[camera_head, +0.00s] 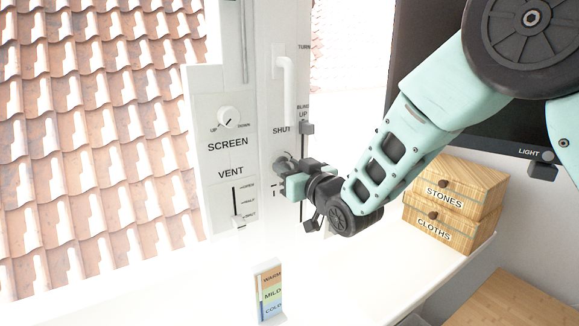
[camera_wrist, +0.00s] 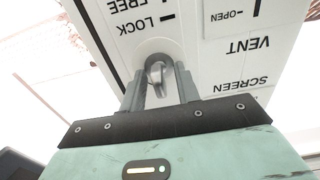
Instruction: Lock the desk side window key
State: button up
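The window key (camera_wrist: 156,73) is a small grey metal piece in a round fitting on the white window frame, seen in the wrist view. Beside it are printed the words LOCK (camera_wrist: 147,25) and FREE, upside down in that view. My gripper (camera_wrist: 160,86) is open, with one grey finger on each side of the key and gaps showing between. In the head view my gripper (camera_head: 284,168) is at the frame, below the word SHUT, and hides most of the key and its labels. The key's exact angle is hard to tell.
The white window handle (camera_head: 287,90) hangs above my gripper. Left is a panel with a SCREEN knob (camera_head: 226,118) and VENT slider (camera_head: 238,222). A blind slider (camera_head: 306,128) is close right. A coloured WARM/MILD/COLD block (camera_head: 269,290) stands below; wooden drawers (camera_head: 452,205) stand right.

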grip_shut()
jog(key=shift+d+b, duration=0.1)
jog(key=shift+b, duration=0.25)
jog(key=shift+f+m+b, duration=0.2)
jog(key=shift+m+b, duration=0.8)
jog(key=shift+b, duration=0.15)
jog(key=m+b, duration=0.3)
jog(key=b, duration=0.1)
jog(key=shift+d+m, duration=0.1)
jog(key=shift+m, duration=0.2)
jog(key=m+b, duration=0.4)
jog(key=m, duration=0.2)
jog(key=shift+w+b, duration=0.1)
jog(key=shift+b, duration=0.25)
jog(key=m+b, duration=0.3)
jog(key=m, duration=0.3)
jog(key=shift+m, duration=0.3)
